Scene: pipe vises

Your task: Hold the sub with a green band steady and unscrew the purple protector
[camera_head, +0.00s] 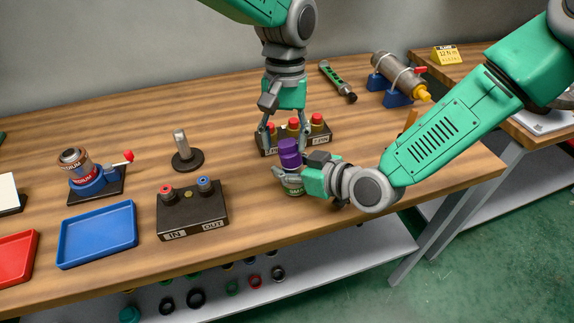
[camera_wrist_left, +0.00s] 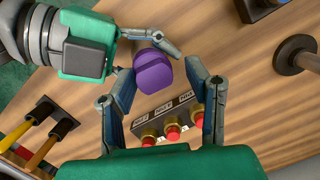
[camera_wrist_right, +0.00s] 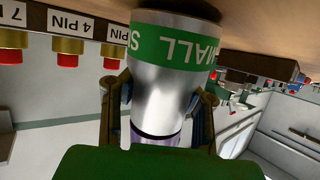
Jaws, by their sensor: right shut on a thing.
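The purple protector (camera_head: 289,152) caps the top of the sub with a green band (camera_head: 293,186), which stands upright at the table's front edge. In the right wrist view the sub's metal body (camera_wrist_right: 162,88) and green band (camera_wrist_right: 175,46) show large. My right gripper (camera_head: 287,179) is shut around the sub from the right. My left gripper (camera_head: 284,142) points down from above, its fingers open and apart around the protector's top. In the left wrist view the protector (camera_wrist_left: 153,73) lies between and just beyond the fingertips; contact cannot be told.
A black block with red-topped connectors (camera_head: 318,129) stands just behind the sub. An IN/OUT block (camera_head: 193,209), a blue tray (camera_head: 97,234) and a blue vise holding a can-like sub (camera_head: 85,172) stand to the left. A vise with a grey cylinder (camera_head: 397,74) stands at back right.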

